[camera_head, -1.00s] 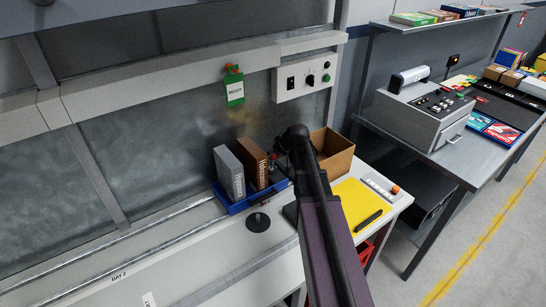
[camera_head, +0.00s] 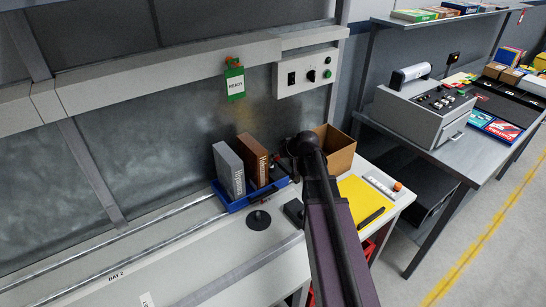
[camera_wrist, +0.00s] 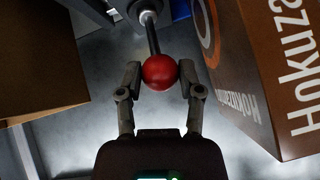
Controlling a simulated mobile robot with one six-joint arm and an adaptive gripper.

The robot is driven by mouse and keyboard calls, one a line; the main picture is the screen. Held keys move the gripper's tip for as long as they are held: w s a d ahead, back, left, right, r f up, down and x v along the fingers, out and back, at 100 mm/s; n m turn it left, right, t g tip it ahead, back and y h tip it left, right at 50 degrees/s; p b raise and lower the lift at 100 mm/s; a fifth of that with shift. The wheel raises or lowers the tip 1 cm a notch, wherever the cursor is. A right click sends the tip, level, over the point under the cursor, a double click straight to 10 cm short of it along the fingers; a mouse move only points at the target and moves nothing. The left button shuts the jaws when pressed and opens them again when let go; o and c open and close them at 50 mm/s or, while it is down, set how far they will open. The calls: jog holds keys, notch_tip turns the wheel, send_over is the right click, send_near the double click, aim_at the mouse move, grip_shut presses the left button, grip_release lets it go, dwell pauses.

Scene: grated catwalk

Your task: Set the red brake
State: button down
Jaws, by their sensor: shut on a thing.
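In the wrist view, a red ball knob (camera_wrist: 159,72) tops a grey metal rod (camera_wrist: 150,32), which is the red brake's lever. My gripper (camera_wrist: 160,78) has one finger on each side of the knob and is shut on it. The rod runs up the picture to a round grey fitting (camera_wrist: 146,8). In the head view, my arm's dark wrist end is over the back of the bench, beside the brown box, and largely hides the knob and fingers.
A blue tray (camera_head: 236,207) holds a grey box (camera_head: 229,172) and a brown box (camera_head: 255,160), close beside my gripper. An open cardboard box (camera_head: 340,155) stands on the other side. A yellow sheet (camera_head: 361,201) and a black round-based object (camera_head: 258,220) lie on the bench.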

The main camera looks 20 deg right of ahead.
jog(key=shift+w+d, duration=0.1)
jog(key=shift+d, duration=0.25)
jog(key=shift+c, duration=1.3)
grip_release()
jog(key=shift+f, duration=0.15)
jog(key=shift+a, duration=0.15)
jog(key=shift+r, duration=0.2)
